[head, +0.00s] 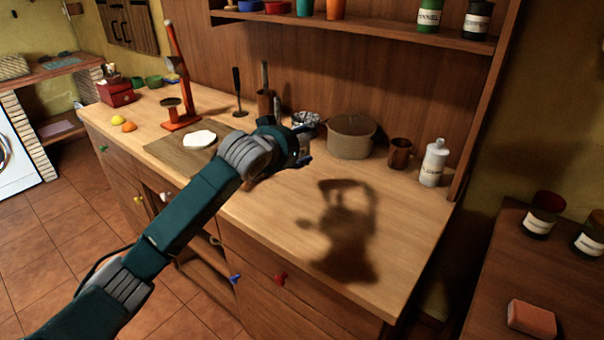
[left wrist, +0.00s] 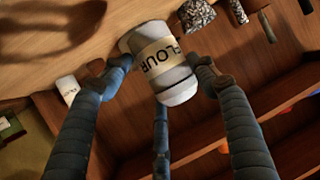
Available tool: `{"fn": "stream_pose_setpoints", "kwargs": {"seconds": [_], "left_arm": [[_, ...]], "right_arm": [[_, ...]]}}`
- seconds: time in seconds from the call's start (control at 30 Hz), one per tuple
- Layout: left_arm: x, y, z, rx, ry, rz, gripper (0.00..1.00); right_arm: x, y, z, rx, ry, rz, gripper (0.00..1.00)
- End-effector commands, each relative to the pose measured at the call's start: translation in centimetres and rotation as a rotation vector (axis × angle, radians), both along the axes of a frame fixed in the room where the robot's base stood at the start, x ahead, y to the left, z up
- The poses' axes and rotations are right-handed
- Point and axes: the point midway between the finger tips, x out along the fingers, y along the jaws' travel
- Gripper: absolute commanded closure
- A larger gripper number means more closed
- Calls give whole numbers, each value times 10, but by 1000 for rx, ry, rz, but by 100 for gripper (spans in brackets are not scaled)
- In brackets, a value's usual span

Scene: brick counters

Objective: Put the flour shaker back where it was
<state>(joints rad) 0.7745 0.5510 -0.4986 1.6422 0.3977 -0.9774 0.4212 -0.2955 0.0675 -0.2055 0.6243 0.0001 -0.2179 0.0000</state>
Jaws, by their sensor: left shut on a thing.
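The flour shaker (left wrist: 177,83), white with a cream label reading FLOUR, is between the fingers of my left gripper (left wrist: 160,62) in the left wrist view. The gripper is shut on it. In the head view my left gripper (head: 302,148) is over the middle of the counter (head: 415,235), and its hand hides the shaker. The arm's shadow falls on the bare wood to its right. My right gripper is in neither view.
A red stand (head: 182,118) and a cutting board (head: 168,154) are at left. The front right of the counter is clear.

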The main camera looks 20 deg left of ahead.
Motion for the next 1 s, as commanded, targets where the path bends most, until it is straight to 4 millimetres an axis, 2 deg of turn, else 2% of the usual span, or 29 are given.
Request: {"fn": "stream_pose_setpoints", "kwargs": {"seconds": [0.03, 0.13, 0.37, 0.6, 1.0], "left_arm": [[-1, 0, -13, 1, 3, 0, 70], [-1, 0, -33, 1, 1, 0, 70], [0, 0, -55, 0, 0, 0, 71], [0, 0, -88, 0, -1, 0, 71], [0, 0, -95, 0, -2, 0, 71]], "right_arm": [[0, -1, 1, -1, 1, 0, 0], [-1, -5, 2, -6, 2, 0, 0], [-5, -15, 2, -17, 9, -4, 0], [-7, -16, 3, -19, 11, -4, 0], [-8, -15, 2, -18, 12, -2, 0]]}}
